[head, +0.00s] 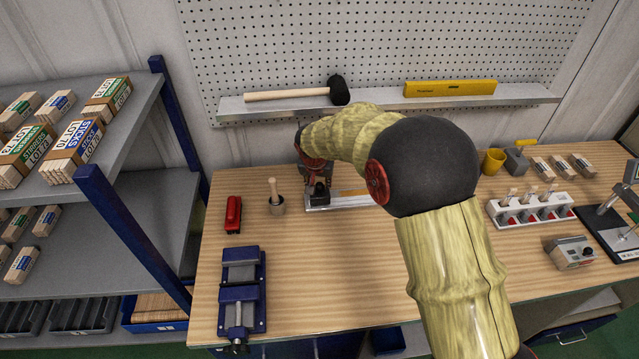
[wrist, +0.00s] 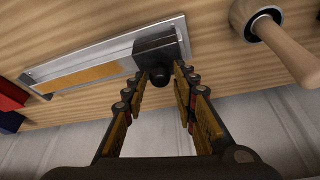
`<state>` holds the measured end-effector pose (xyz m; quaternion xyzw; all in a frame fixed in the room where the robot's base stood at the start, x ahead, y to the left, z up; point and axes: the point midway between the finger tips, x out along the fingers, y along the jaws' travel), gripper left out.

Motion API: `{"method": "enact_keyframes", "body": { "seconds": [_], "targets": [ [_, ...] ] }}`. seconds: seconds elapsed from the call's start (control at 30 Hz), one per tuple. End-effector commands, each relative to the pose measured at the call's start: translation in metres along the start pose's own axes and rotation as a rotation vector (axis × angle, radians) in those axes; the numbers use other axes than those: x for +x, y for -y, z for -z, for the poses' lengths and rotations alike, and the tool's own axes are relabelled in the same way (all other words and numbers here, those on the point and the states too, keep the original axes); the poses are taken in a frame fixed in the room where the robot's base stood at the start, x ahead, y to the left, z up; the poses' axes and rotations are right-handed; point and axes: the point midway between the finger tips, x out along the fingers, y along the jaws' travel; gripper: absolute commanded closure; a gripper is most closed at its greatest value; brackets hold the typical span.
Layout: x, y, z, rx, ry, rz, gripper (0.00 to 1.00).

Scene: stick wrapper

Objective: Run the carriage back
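The carriage is a black block with a dark round knob; it shows in the wrist view (wrist: 157,46) and in the head view (head: 319,192). It sits on a pale metal base (wrist: 105,55) with an orange strip along it. In the head view the carriage is at the base's left end, and my arm hides part of the base. My gripper (wrist: 162,75) points at the carriage, with its fingers apart on either side of the knob. A small gap seems to show beside the knob; contact is not clear.
A pestle in a cup (head: 276,203) stands just left of the base. A red tool (head: 233,214) and a blue vise (head: 240,290) are farther left. A white rack (head: 530,209) and a yellow mug (head: 493,161) stand right. A shelf with a mallet (head: 300,94) runs behind.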

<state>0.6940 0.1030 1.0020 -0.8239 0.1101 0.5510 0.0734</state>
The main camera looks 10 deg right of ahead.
Motion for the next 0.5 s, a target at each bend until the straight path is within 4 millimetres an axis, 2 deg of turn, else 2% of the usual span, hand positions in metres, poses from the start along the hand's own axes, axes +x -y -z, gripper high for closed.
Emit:
{"method": "enact_keyframes", "body": {
  "seconds": [0.17, 0.5],
  "targets": [
    [0.0001, -0.0002, 0.0001, 0.000, 0.000, 0.000, 0.60],
    [-0.0028, 0.0000, 0.0006, 0.000, -0.001, 0.001, 0.60]
  ]
}}
